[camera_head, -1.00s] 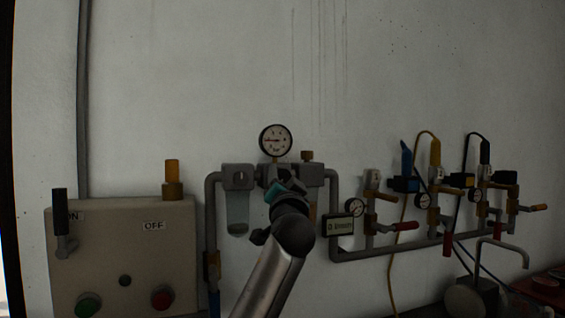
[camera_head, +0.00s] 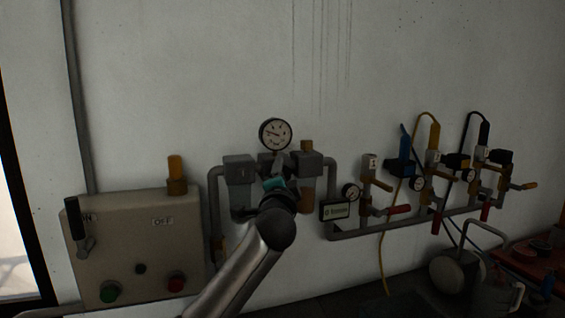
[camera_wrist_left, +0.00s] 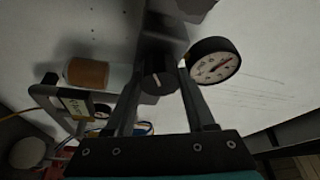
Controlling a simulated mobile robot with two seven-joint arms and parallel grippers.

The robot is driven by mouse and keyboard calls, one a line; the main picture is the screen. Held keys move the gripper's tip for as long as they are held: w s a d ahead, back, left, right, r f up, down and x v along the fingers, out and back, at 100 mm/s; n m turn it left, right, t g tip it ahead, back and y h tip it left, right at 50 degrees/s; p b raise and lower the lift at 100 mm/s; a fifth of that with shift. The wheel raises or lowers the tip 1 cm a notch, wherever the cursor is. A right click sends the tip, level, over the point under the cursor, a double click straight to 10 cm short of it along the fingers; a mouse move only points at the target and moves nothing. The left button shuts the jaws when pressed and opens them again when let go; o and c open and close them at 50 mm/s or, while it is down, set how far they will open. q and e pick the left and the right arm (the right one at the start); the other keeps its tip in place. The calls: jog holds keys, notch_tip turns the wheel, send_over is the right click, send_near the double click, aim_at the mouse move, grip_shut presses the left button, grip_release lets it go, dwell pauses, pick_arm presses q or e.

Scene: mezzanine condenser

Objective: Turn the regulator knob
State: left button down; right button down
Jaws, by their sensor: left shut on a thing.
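The regulator knob (camera_wrist_left: 158,80) is dark and round with a pale line on its face; it shows in the left wrist view between the two fingers. My left gripper (camera_wrist_left: 161,72) is shut on it, one finger on each side. In the head view my left gripper (camera_head: 276,180) reaches up to the middle of the regulator unit and hides the knob. The round white pressure gauge (camera_head: 275,134) sits just above it; the gauge also shows close to the right finger in the left wrist view (camera_wrist_left: 213,67). My right gripper is not in view.
A filter bowl (camera_head: 240,185) is left of the gripper, an amber bowl (camera_head: 307,195) right. A small display (camera_head: 337,210) hangs nearby. A control box (camera_head: 140,245) stands at left. Valves and pipes (camera_head: 430,190) run along the wall at right. The wall above is clear.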

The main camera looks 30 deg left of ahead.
pick_arm(q)
jog(key=shift+m+p, duration=0.3)
jog(key=shift+c, duration=1.3)
grip_release()
jog(key=shift+s+d, duration=0.1)
jog(key=b+v, duration=0.2)
jog(key=v, duration=1.3)
jog(key=shift+r, duration=0.1)
